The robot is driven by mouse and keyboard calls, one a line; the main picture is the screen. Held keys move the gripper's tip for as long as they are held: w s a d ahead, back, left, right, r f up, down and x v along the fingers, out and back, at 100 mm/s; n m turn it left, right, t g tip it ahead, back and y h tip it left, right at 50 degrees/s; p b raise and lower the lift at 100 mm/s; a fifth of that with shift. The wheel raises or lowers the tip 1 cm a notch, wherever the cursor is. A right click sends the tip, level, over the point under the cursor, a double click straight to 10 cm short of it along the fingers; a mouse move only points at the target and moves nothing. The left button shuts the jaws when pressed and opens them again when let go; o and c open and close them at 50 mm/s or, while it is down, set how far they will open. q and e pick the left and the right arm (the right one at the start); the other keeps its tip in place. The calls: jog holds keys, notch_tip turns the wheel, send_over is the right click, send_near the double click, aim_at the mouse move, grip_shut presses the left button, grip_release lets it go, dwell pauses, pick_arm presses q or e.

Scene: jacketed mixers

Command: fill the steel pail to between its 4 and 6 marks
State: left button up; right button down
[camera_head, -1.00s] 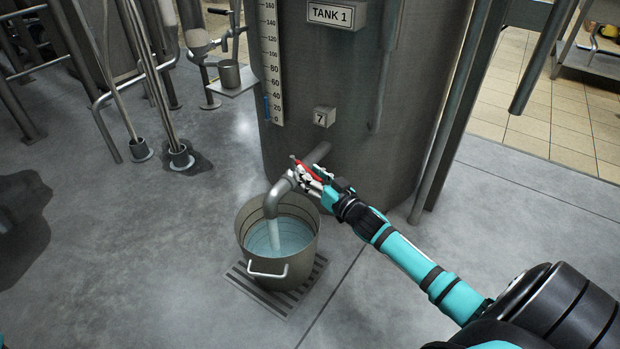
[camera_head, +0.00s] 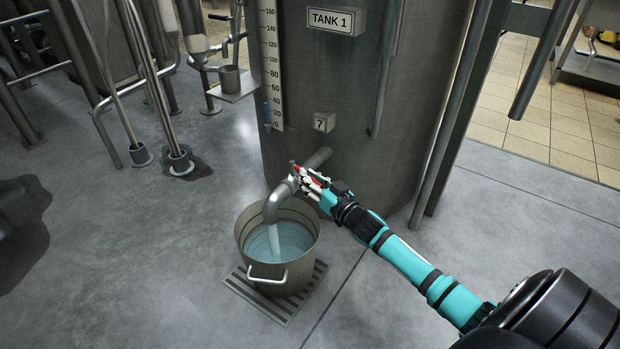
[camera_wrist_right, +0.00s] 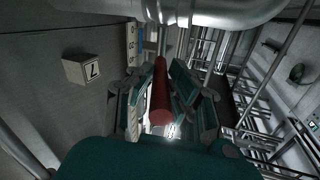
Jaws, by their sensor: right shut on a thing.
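The steel pail (camera_head: 292,277) stands upright under the bent outlet pipe (camera_head: 281,202) of the tank (camera_head: 390,110) labelled TANK 1. A pale stream (camera_head: 273,238) falls from the spout into the pail, and bluish liquid (camera_head: 290,243) lies inside. Dark lines ring the inner wall above the liquid; I cannot read their numbers. My right gripper (camera_head: 306,178) is shut on the red valve handle (camera_head: 321,178) at the outlet. The red handle (camera_wrist_right: 161,92) lies between the fingers in the right wrist view. My left gripper is not in view.
The pail is on a slatted floor drain (camera_head: 302,306). A scale (camera_head: 271,70) and a block marked 7 (camera_head: 324,122) are on the tank. A small cup (camera_head: 229,78) sits on a shelf at left. Pipes stand at left; the floor beside the pail is clear.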

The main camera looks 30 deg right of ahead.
jog(key=shift+d+r+n+y+p, duration=0.2)
jog(key=shift+d+n+y+p, duration=0.15)
jog(key=shift+n+y+p, duration=0.35)
jog(key=y, duration=0.1)
jog(key=d+n+g+y+b, duration=0.1)
jog(key=y, duration=0.1)
jog(key=n+y, duration=0.1)
jog(key=shift+w+d+f+g+y, duration=0.15)
jog(key=shift+w+d+g+y, duration=0.15)
jog(key=shift+d+y, duration=0.1)
jog(key=c, duration=1.3)
grip_release()
jog(key=shift+w+a+f, duration=0.1)
jog(key=shift+o, duration=0.2)
